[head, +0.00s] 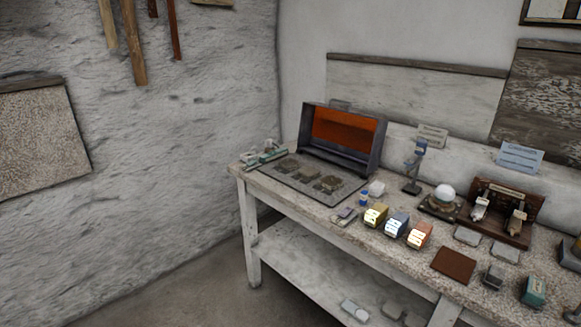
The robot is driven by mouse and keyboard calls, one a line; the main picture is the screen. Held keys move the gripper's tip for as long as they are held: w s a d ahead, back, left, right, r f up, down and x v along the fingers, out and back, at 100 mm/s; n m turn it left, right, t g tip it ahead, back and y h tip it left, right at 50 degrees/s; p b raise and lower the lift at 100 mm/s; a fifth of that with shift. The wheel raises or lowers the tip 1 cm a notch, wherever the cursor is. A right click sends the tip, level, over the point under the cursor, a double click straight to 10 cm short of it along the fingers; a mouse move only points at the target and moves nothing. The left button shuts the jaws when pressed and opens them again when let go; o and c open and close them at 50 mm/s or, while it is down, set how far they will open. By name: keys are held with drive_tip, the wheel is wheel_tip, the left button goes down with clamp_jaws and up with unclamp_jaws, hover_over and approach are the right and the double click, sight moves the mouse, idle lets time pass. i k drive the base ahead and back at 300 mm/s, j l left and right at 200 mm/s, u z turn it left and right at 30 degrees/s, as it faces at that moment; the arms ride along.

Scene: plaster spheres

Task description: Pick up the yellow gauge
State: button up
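A small yellow block-shaped thing with a pale front face (375,215) stands on the speckled bench top (303,211) near the front edge. It is the only clearly yellow thing here, and I take it for the yellow gauge. A similar blue one (396,225) and an orange one (419,235) stand in a row to its right. The markings on their faces are too small to read. My gripper does not show in this view.
An open case with an orange inner lid (345,130) stands behind on the left. A white sphere (445,192) sits on a stand at the back. A brown square (453,265) lies to the right. A small blue-and-white bottle (363,199) is close behind the yellow gauge.

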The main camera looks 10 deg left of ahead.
sight(375, 215)
drive_tip(key=i+j, duration=0.45)
drive_tip(key=j, duration=0.25)
drive_tip(key=i+j+z, duration=0.1)
drive_tip(key=i+j, duration=0.35)
drive_tip(key=j, duration=0.3)
drive_tip(key=i+j, duration=0.2)
drive_tip(key=j, duration=0.15)
drive_tip(key=i+j+z, duration=0.1)
drive_tip(key=j, duration=0.3)
drive_tip(key=i+j, duration=0.5)
drive_tip(key=j, duration=0.25)
